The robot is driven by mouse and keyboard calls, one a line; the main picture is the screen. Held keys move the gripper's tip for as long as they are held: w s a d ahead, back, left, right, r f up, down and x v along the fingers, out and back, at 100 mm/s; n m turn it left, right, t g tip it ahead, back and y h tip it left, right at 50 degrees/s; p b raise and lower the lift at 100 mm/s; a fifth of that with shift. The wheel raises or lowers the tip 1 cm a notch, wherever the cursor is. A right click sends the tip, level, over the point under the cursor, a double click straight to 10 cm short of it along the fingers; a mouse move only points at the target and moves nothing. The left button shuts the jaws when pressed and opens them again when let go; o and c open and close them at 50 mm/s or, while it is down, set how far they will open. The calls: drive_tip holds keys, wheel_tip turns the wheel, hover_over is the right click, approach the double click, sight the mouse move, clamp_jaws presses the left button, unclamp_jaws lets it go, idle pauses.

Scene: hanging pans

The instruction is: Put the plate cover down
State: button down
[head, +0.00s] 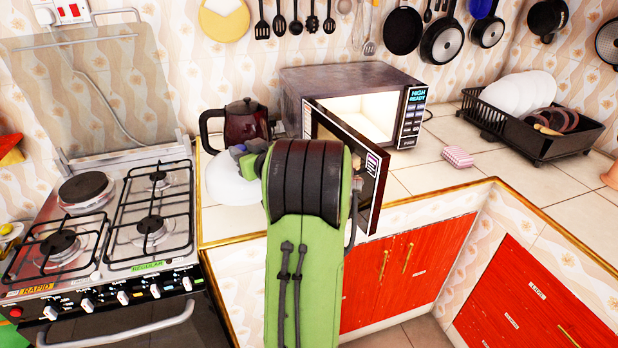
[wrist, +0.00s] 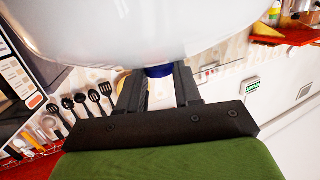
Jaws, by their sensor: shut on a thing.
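The plate cover (head: 228,180) is a pale, translucent white dome near the left end of the tiled counter, partly hidden behind my arm. In the wrist view the cover (wrist: 150,28) fills the top of the picture, and its blue knob (wrist: 158,71) sits between my fingers. My gripper (wrist: 158,88) is shut on that knob. In the head view my arm hides most of the gripper. I cannot tell whether the cover's rim touches the counter.
A dark kettle (head: 235,121) stands just behind the cover. The microwave (head: 350,85) has its door (head: 345,150) open toward my arm. The gas stove (head: 110,225) is on the left. A dish rack (head: 535,130) and a pink box (head: 457,157) stand right; tiles between are clear.

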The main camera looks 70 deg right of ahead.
drive_tip(key=f+b, duration=0.1)
drive_tip(key=f, duration=0.4)
drive_tip(key=f+b, duration=0.2)
drive_tip(key=f, duration=0.3)
drive_tip(key=shift+s+a+f, duration=0.1)
drive_tip(key=shift+s, duration=0.1)
drive_tip(key=c, duration=0.8)
unclamp_jaws()
